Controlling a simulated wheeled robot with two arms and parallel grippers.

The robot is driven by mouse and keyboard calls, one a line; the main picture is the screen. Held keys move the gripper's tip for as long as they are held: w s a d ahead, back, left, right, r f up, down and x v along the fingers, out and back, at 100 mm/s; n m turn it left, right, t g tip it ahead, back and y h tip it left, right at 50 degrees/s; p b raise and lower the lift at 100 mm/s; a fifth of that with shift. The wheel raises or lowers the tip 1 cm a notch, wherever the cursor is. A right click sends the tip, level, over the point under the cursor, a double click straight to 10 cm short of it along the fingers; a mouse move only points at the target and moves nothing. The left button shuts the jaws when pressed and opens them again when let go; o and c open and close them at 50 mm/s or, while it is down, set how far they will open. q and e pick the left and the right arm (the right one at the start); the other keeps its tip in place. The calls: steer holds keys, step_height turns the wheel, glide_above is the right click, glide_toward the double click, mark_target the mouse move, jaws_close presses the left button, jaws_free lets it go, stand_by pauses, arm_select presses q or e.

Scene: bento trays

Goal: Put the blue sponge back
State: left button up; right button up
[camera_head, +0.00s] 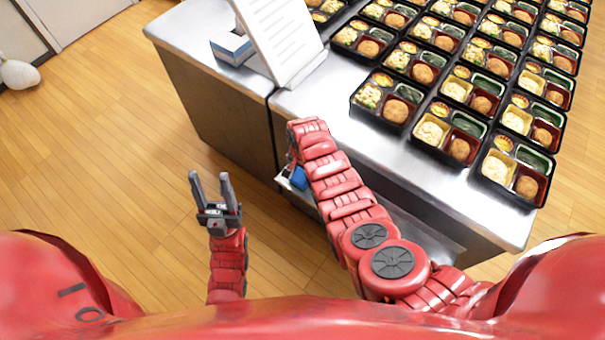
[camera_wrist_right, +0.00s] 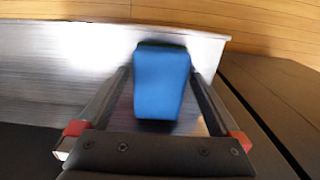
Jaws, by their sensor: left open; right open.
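The blue sponge (camera_wrist_right: 161,84) stands out between the two spread fingers of my right gripper (camera_wrist_right: 160,75) in the right wrist view. Gaps show on both sides of it near the fingertips, and the fingers are open. In the head view a small blue patch of the sponge (camera_head: 299,178) shows beside my right arm, below the counter top. My right arm hides most of the right gripper there. Whether the sponge rests on the metal surface behind it cannot be told. My left gripper (camera_head: 209,177) is open and empty over the floor, left of the counter.
The steel counter (camera_head: 330,100) holds rows of black bento trays (camera_head: 387,100) at the right. A white sheet on a stand (camera_head: 283,40) and a blue-and-white box (camera_head: 232,46) stand at its left. A lower metal shelf (camera_head: 425,232) lies under the counter.

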mark_target(302, 175)
steer(key=shift+r, duration=0.55)
step_height(302, 175, up, 11)
steer(key=b, duration=0.1)
steer(key=shift+b, duration=0.3)
steer(key=shift+f, duration=0.1)
steer(key=shift+s, duration=0.1)
